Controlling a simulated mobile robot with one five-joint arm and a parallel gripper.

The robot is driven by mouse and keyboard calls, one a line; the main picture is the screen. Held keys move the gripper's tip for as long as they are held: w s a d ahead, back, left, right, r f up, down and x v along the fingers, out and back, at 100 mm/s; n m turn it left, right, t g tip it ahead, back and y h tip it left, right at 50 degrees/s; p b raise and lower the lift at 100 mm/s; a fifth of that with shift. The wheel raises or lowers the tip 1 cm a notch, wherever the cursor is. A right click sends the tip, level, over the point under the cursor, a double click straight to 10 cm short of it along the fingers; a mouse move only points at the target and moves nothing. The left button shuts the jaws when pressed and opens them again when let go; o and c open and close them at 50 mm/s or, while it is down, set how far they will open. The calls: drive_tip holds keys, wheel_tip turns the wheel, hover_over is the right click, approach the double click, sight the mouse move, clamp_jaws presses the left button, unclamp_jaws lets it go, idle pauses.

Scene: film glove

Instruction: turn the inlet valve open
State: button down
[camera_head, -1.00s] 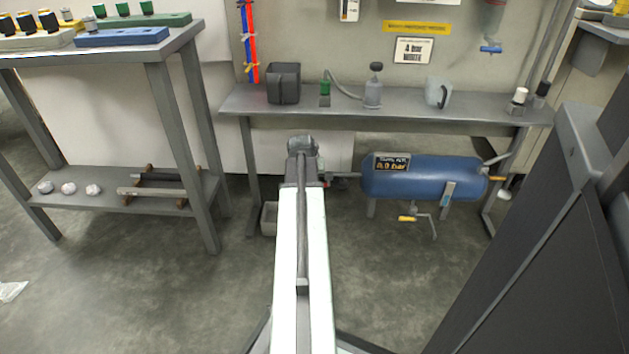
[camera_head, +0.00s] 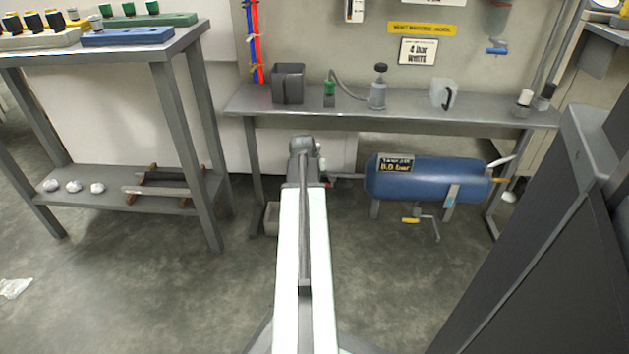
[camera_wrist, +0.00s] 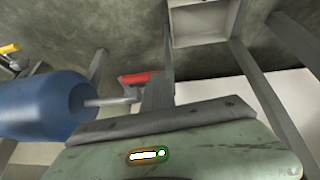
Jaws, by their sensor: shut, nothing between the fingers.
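A blue tank (camera_head: 425,179) lies under the bench, with a label reading 8.0 bar. In the wrist view the tank (camera_wrist: 40,105) is at the left, and a thin pipe (camera_wrist: 105,101) leaves its end. A red lever handle (camera_wrist: 139,77), seemingly the inlet valve's, stands at that pipe. My gripper (camera_wrist: 158,80) is shut and empty, with its fingers right beside the red handle. I cannot tell whether they touch it. In the head view my arm's end hides the fingers and most of the valve.
The bench (camera_head: 400,115) runs above the tank. A yellow-handled valve (camera_head: 411,220) hangs below the tank. A pale bin (camera_wrist: 200,25) stands on the floor near the bench leg. A work table (camera_head: 150,55) is at left, a dark cabinet (camera_head: 540,240) at right. Floor between is clear.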

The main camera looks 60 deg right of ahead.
drive_tip(key=w+a+r+p, duration=0.5)
drive_tip(key=a+r+p, duration=0.1)
drive_tip(key=a+r, duration=0.1)
drive_tip(key=shift+a, duration=0.35)
drive_tip(key=shift+w, duration=0.1)
